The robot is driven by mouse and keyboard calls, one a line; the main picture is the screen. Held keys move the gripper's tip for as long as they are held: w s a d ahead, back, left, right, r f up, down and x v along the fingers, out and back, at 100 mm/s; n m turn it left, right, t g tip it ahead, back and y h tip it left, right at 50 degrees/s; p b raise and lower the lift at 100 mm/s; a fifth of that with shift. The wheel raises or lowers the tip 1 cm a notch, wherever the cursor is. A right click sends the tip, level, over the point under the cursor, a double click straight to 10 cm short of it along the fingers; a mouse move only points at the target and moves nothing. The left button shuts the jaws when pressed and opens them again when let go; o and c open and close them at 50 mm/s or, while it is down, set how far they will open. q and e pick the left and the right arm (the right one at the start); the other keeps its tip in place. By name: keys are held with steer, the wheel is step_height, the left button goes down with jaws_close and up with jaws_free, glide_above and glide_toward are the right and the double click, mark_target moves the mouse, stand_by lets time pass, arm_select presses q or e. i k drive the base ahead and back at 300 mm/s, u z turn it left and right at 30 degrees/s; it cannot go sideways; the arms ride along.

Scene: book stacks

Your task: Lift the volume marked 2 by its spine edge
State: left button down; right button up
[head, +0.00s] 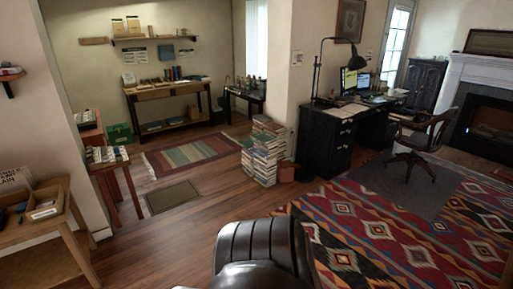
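Stacks of books (264,160) stand on the wood floor beside the wall corner, near the middle of the head view. Their spines are too small to read, so I cannot tell which volume is marked 2. More books (172,74) stand upright on the long wooden table (163,92) at the back wall. Neither of my grippers is in view.
A black leather seat (262,245) fills the bottom middle. A black desk (327,138) and an office chair (414,150) stand at right, near a patterned rug (345,225). Wooden tables (50,222) line the left. Wood floor (185,240) is clear between.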

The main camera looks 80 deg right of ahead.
mark_target(265, 139)
steer(key=z, duration=1.9)
steer(key=i, duration=5.2)
steer(key=z, duration=2.2)
